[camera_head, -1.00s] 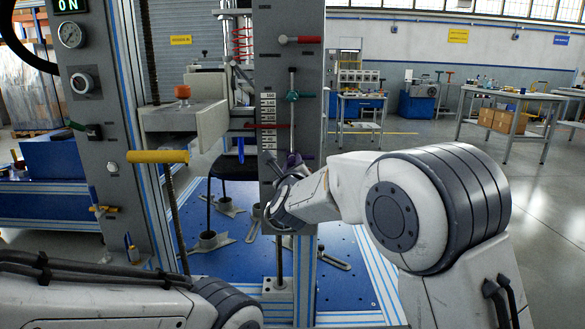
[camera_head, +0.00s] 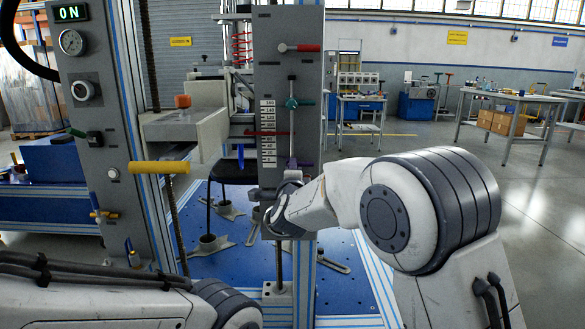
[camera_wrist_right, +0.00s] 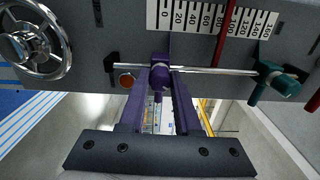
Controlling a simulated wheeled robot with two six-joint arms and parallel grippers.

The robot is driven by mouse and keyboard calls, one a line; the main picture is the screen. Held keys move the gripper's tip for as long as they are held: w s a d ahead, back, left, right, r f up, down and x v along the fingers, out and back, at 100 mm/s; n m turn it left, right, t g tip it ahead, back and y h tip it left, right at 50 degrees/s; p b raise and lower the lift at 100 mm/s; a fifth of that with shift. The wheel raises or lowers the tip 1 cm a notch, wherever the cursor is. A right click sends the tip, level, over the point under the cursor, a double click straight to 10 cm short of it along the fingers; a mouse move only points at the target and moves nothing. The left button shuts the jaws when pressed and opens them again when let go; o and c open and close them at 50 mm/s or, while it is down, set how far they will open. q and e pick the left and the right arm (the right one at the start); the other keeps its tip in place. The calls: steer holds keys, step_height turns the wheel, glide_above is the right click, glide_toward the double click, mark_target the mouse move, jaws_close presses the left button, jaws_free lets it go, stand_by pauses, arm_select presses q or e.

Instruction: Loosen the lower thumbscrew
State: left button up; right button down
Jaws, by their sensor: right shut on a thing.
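The purple lower thumbscrew (camera_head: 293,162) sits near the lower end of a thin vertical rod on the grey scale panel. In the right wrist view the purple thumbscrew (camera_wrist_right: 160,72) is between the fingertips of my right gripper (camera_wrist_right: 162,78), which is shut on it. The gripper (camera_head: 291,178) is partly hidden by my wrist in the head view. The teal upper thumbscrew (camera_head: 292,103) is higher on the same rod, and also at the right in the wrist view (camera_wrist_right: 274,80). My left arm shows at the lower left, but its gripper is out of view.
The white scale (camera_head: 267,125) and a red pointer (camera_head: 262,133) are beside the rod. A red-handled lever (camera_head: 300,47) is above. A chrome handwheel (camera_wrist_right: 30,42) is close at the left in the wrist view. A yellow handle (camera_head: 158,167) sticks out at the left.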

steer(key=n+p, duration=0.2)
steer(key=n, duration=0.3)
steer(key=shift+r, duration=0.1)
steer(key=shift+n+p, duration=0.6)
steer(key=shift+n, duration=0.5)
steer(key=c, duration=0.6)
jaws_free()
steer(key=s+p, duration=0.1)
steer(key=s, duration=0.9)
steer(key=shift+s, duration=0.25)
